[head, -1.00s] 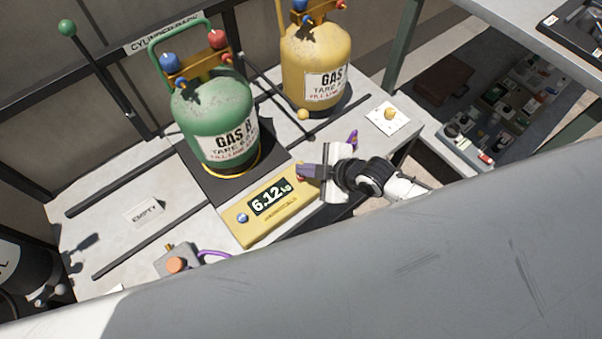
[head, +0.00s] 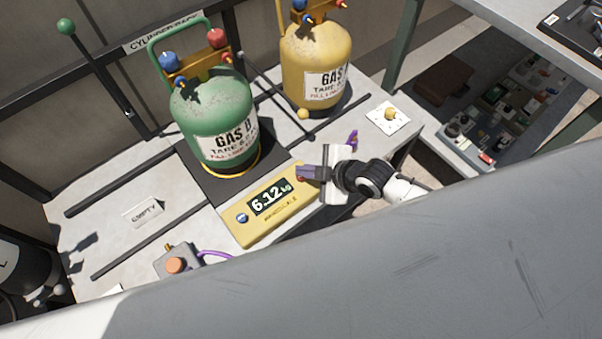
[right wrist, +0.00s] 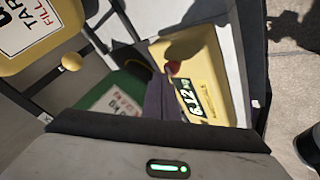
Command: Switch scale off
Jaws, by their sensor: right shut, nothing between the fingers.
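The scale has a yellow front panel (head: 270,222) with a lit display (head: 270,199) reading 6.12 kg. A blue round knob (head: 242,217) is at the panel's left end. A small red button (right wrist: 172,68) shows on the panel in the right wrist view. A green GAS B cylinder (head: 214,115) stands upright on the scale's dark platform (head: 200,180). My right gripper (head: 301,173) is shut and empty, its purple fingertips at the panel's right end, close to the red button. I cannot tell whether they touch it. My left gripper is not in view.
A yellow gas cylinder (head: 316,55) stands behind to the right. A white plate with a yellow knob (head: 389,115) is right of the gripper. A grey box with an orange button (head: 176,264) is at the front left.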

